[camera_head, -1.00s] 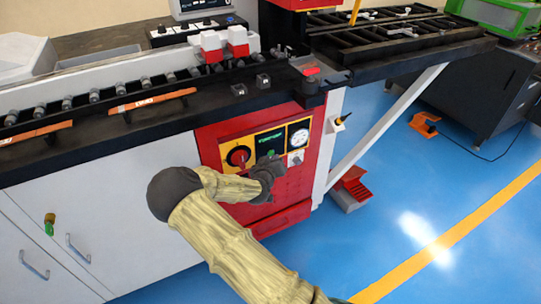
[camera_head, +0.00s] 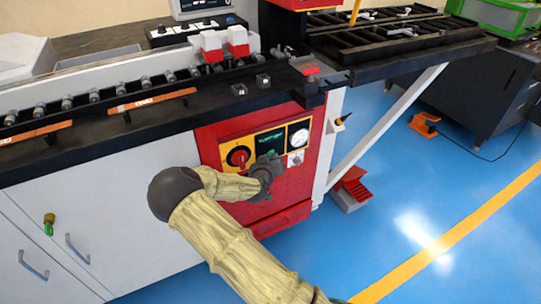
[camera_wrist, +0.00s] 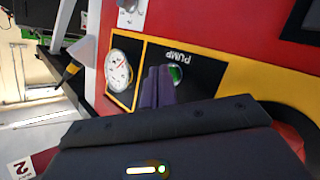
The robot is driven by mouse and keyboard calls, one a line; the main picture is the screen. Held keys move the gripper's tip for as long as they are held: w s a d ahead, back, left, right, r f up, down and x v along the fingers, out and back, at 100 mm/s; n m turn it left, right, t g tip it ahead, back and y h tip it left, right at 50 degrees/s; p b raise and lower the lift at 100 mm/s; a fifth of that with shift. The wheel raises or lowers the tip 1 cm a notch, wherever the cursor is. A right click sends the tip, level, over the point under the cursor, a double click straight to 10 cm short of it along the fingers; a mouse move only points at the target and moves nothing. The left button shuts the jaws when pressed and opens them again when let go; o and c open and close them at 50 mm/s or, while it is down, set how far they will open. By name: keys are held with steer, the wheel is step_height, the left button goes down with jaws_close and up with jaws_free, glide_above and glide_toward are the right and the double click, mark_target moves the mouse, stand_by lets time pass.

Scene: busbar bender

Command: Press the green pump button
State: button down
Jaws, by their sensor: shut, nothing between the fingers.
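The green pump button (camera_wrist: 175,73) shows in the wrist view on a black panel with a yellow border, beside the word PUMP. My gripper (camera_wrist: 159,72) is shut and empty. Its fingertips overlap the left edge of the button in the wrist view and seem very close to it; I cannot tell whether they touch. In the head view my gripper (camera_head: 272,158) is in front of the panel (camera_head: 262,142) on the red cabinet (camera_head: 222,136) and hides the button.
A red rotary switch (camera_head: 238,156) is left of my gripper, and a round gauge (camera_head: 300,137) is to the right, also visible in the wrist view (camera_wrist: 118,70). A small silver switch (camera_head: 295,159) sits below the gauge. The black machine bed (camera_head: 160,120) overhangs above. Blue floor lies to the right.

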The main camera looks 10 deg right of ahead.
steer(key=shift+w, duration=0.15)
stand_by(0.4)
steer(key=shift+s+d, duration=0.2)
steer(key=shift+s, duration=0.65)
steer(key=s, duration=0.1)
steer(key=s+d, duration=0.1)
steer(key=s, duration=0.1)
steer(key=s+p, duration=0.1)
steer(key=shift+s+d, duration=0.25)
steer(key=shift+s, duration=0.1)
steer(key=shift+d, duration=0.1)
stand_by(0.7)
